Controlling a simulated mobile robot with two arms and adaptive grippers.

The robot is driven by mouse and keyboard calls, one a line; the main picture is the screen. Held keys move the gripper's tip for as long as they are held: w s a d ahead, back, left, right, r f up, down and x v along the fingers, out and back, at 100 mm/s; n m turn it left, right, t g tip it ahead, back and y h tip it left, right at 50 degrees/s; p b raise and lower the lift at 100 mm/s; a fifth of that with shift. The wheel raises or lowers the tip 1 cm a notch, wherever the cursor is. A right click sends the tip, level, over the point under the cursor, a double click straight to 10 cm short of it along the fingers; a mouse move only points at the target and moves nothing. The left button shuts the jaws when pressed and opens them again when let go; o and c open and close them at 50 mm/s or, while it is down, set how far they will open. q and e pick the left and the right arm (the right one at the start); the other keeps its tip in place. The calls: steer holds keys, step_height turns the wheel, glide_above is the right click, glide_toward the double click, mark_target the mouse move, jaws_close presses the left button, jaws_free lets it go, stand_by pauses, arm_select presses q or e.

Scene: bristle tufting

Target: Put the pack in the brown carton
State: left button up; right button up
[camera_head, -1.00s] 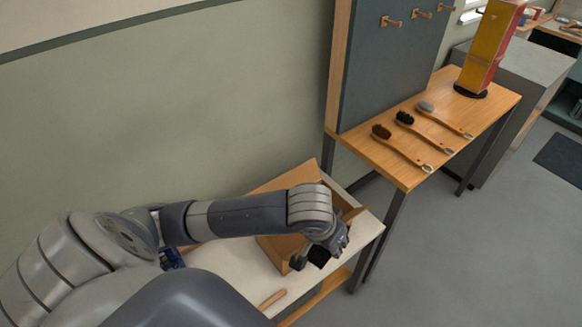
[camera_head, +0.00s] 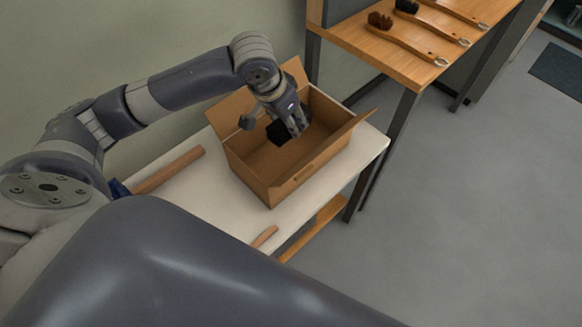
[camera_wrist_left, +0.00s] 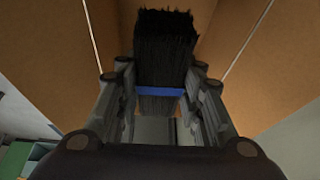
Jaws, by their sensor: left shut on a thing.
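The pack (camera_head: 278,134) is a black bundle of bristles. In the left wrist view the pack (camera_wrist_left: 165,48) shows a blue band around it, between the two fingers. My left gripper (camera_head: 290,126) is shut on it and points down into the mouth of the brown carton (camera_head: 322,160). The carton stands open on a white-topped table, with its flaps out. In the left wrist view the cardboard (camera_wrist_left: 238,45) surrounds the pack. I cannot tell whether the pack touches the carton floor. My right gripper is not in view.
The white table (camera_head: 225,215) holds a wooden roller-like piece (camera_head: 168,170) and a small wooden stick (camera_head: 264,236). A wooden bench (camera_head: 400,62) with several brushes stands at the upper right. The grey floor (camera_head: 450,220) at right is clear.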

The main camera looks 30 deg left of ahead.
arm_select(q)
steer(key=f+b, duration=0.1)
steer(key=w+a+f+b, duration=0.1)
steer(key=b, duration=0.1)
steer(key=shift+w+f+m, duration=0.3)
steer(key=shift+f, duration=0.05)
steer(key=shift+w+a+f+b, duration=0.15)
steer(key=shift+a+f+b, duration=0.1)
steer(key=shift+b, duration=0.25)
steer(key=b, duration=0.1)
glide_above(293, 151)
steer(key=s, duration=0.2)
steer(key=f, duration=0.4)
steer(key=shift+w+a+f, duration=0.25)
steer(key=shift+a+f, duration=0.1)
steer(key=shift+f, duration=0.05)
step_height(293, 151, down, 4)
steer(key=shift+f+b, duration=0.2)
steer(key=shift+b, duration=0.45)
steer(key=shift+f, duration=0.2)
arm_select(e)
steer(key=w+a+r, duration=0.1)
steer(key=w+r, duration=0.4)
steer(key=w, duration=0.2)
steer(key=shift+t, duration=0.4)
arm_select(q)
steer(key=o, duration=1.1)
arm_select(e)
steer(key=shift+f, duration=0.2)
